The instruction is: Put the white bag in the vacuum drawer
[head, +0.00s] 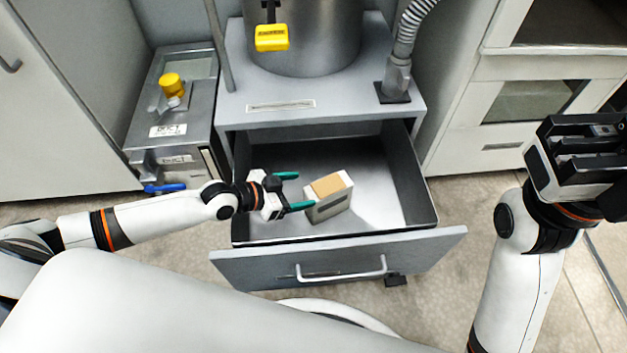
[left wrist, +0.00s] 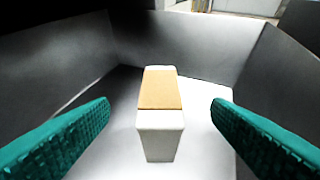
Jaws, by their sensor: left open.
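The white bag (head: 330,197), a small box-like thing with a tan top, stands inside the open vacuum drawer (head: 419,218), near the middle of its floor. My left gripper (head: 287,191) is open, with teal fingers, inside the drawer just left of the bag. In the left wrist view the bag (left wrist: 160,140) stands between the two spread fingertips, with a gap on both sides. My right gripper (head: 580,150) is raised at the right edge, away from the drawer; its fingers cannot be made out.
The drawer front with its handle (head: 342,274) juts toward me. A metal box with a yellow knob (head: 171,82) stands left of the drawer unit. A steel drum (head: 305,45) and a grey hose (head: 405,40) are above. Bare drawer floor lies right of the bag.

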